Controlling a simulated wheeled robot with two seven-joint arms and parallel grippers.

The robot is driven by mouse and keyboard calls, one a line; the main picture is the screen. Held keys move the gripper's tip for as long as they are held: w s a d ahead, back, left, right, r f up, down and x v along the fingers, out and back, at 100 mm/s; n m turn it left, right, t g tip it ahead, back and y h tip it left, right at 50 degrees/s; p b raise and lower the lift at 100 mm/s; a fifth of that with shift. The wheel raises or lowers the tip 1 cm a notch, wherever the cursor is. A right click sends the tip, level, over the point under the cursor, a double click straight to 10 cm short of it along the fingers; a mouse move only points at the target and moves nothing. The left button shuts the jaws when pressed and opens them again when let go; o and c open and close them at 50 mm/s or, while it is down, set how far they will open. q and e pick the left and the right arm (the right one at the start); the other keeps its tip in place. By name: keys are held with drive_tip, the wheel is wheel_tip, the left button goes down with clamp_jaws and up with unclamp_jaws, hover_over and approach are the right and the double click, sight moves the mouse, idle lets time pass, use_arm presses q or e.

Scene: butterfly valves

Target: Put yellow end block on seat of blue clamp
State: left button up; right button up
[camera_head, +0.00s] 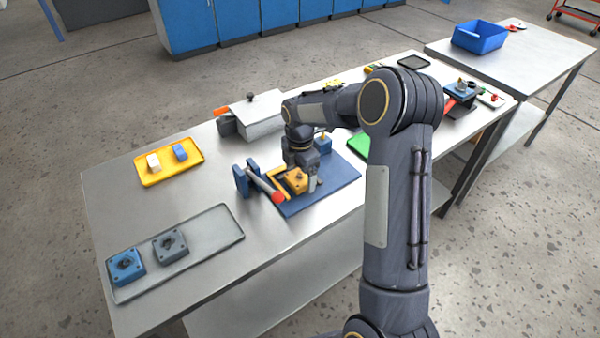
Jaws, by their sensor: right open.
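The yellow end block (297,181) is at the blue clamp, above or on its seat; I cannot tell whether it touches. The blue clamp has upright blue jaws (242,181) at its left, a grey bar with a red knob (278,197), and a flat blue base plate (335,187). My right gripper (304,184) points down at the block and is open, with its fingers close beside the block. The gripper and wrist hide part of the block and the seat. My left gripper is not in view.
A yellow tray (147,182) holds a white and a blue piece. A grey tray (225,221) holds a blue and a grey end block. A grey box (258,128) stands behind the clamp. A blue bin (480,37) stands on the far table.

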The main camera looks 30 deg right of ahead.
sight(300, 176)
drive_tip(key=s+a+r+m+t, duration=0.1)
drive_tip(key=s+r+m, duration=0.25)
drive_tip(key=r, duration=1.15)
drive_tip(key=s+a+m+t+y, duration=0.1)
drive_tip(key=s+a+m, duration=0.2)
drive_tip(key=s+m, duration=0.2)
drive_tip(key=s+a+f+m+t+y, duration=0.1)
drive_tip(key=s+a+m, duration=0.3)
drive_tip(key=s, duration=0.8)
drive_tip(key=s+a+m+t+y, duration=0.1)
drive_tip(key=s+a+m+t, duration=0.1)
drive_tip(key=s+m, duration=0.6)
drive_tip(key=shift+s+a+f+t+y, duration=0.3)
drive_tip(key=shift+a+f+y, duration=0.1)
drive_tip(key=shift+a, duration=0.4)
